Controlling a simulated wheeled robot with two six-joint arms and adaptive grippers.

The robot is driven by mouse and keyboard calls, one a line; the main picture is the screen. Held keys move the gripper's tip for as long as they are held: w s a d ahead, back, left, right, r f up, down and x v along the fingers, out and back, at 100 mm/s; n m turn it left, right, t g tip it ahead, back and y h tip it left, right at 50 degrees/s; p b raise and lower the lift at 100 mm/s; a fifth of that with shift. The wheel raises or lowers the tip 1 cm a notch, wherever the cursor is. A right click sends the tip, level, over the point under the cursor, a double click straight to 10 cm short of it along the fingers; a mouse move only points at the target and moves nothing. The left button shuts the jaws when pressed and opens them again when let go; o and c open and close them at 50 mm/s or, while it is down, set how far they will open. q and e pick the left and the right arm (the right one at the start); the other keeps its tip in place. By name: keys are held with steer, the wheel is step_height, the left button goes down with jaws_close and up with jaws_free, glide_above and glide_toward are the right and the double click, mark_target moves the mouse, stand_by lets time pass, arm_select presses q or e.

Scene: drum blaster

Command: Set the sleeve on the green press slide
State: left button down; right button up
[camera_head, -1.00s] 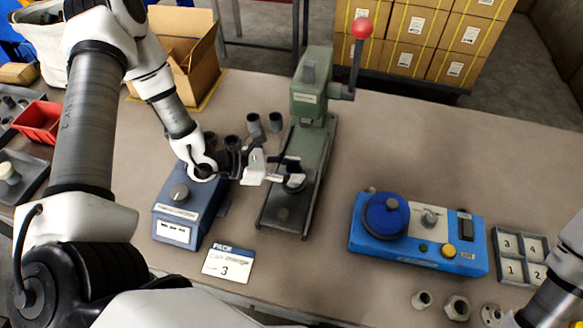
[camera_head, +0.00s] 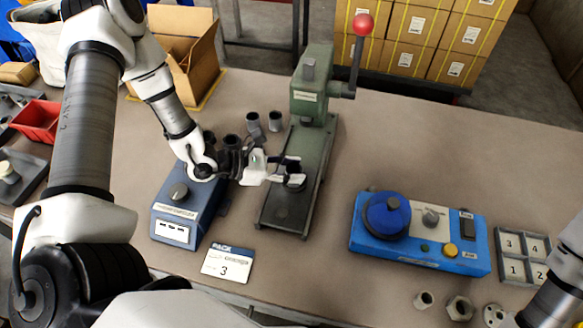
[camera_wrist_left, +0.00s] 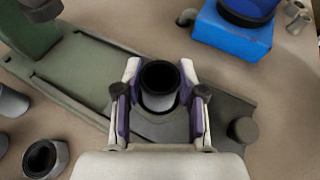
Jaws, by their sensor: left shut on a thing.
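My left gripper (camera_head: 290,172) is shut on a dark grey sleeve (camera_head: 296,181) over the green press slide (camera_head: 312,150). In the left wrist view, the sleeve (camera_wrist_left: 158,102) stands upright with its open end up, between the two fingers of the gripper (camera_wrist_left: 160,70). The slide's rail (camera_wrist_left: 85,75) runs behind it, and a dark plate (camera_wrist_left: 222,112) lies under and beside it. I cannot tell whether the sleeve touches the plate, as the fingers hide its foot. My right gripper is out of view; only part of the right arm shows.
The green press (camera_head: 315,90) with its red-knobbed lever (camera_head: 362,28) stands behind the gripper. Several loose sleeves (camera_head: 275,121) stand left of the slide. A blue-grey box (camera_head: 185,205) is left, a blue device (camera_head: 420,238) right. A card (camera_head: 228,263) lies in front.

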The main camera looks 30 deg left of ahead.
arm_select(q)
steer(key=shift+f, duration=0.3)
steer(key=c, duration=1)
jaws_free()
steer(key=shift+o, duration=0.2)
steer(key=shift+s+a+r, duration=0.15)
steer(key=shift+r, duration=0.1)
steer(key=p+v, duration=0.3)
steer(key=shift+a+r, duration=0.15)
steer(key=p+v, duration=0.7)
steer(key=shift+s+f, duration=0.2)
